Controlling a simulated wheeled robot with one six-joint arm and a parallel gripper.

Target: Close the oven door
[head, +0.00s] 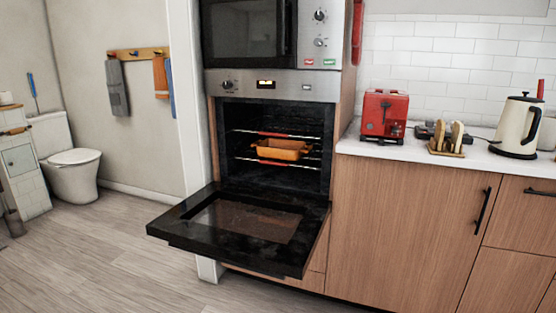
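The oven door (180,226) is black with a glass window and hangs fully lowered, roughly level, jutting out from the oven front. The oven (270,110) is built into a tall cabinet, and its cavity stands open. Inside, an orange baking dish (283,149) sits on a wire rack. The oven's steel control panel (275,85) with a small lit display is above the opening. My gripper is not in the head view, so its place relative to the door is not shown.
A microwave (250,35) is above the oven. The counter (400,152) at right holds a red toaster (384,116), a toast rack (451,141) and a kettle (519,125). Bare wood floor (110,265) lies left of the door. A toilet (72,165) stands far left.

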